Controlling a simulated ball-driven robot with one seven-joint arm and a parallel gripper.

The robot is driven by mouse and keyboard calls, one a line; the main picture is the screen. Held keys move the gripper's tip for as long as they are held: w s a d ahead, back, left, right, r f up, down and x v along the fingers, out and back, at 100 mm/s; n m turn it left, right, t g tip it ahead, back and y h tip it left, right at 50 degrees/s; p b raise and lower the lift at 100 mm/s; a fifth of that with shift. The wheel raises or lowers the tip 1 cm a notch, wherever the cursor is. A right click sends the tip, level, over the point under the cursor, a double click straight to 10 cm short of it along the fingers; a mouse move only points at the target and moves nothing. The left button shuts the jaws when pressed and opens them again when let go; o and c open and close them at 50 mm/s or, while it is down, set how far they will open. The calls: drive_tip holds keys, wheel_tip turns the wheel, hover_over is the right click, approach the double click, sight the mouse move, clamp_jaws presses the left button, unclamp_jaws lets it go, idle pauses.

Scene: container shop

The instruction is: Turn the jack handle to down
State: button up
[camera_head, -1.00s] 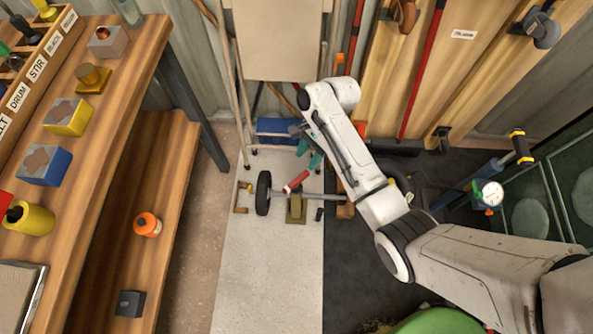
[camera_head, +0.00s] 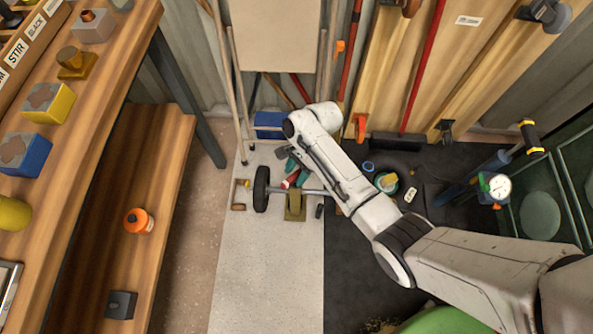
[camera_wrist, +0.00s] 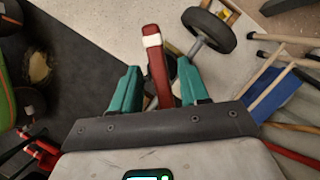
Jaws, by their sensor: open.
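The red bar with a pale band, which looks like the jack handle (camera_wrist: 157,70), runs up between my gripper's fingers in the wrist view. Its red part (camera_head: 291,181) also shows in the head view, partly hidden by my gripper. My gripper (camera_wrist: 157,87) is open, with one teal finger on each side of the bar. I cannot tell whether either finger touches it. In the head view my gripper (camera_head: 296,170) is mostly hidden under my wrist. An olive block (camera_head: 295,205), perhaps the jack's body, stands by the axle on the pale floor strip.
A black wheel (camera_head: 261,189) on a metal axle stands left of the olive block. A blue box (camera_head: 269,123) and leaning wooden poles (camera_head: 238,95) are behind. A wooden bench (camera_head: 95,120) with a lower shelf is on the left. The pale strip (camera_head: 265,285) in front is clear.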

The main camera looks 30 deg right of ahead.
clamp_jaws()
drive_tip(key=shift+n, duration=0.3)
idle(0.3)
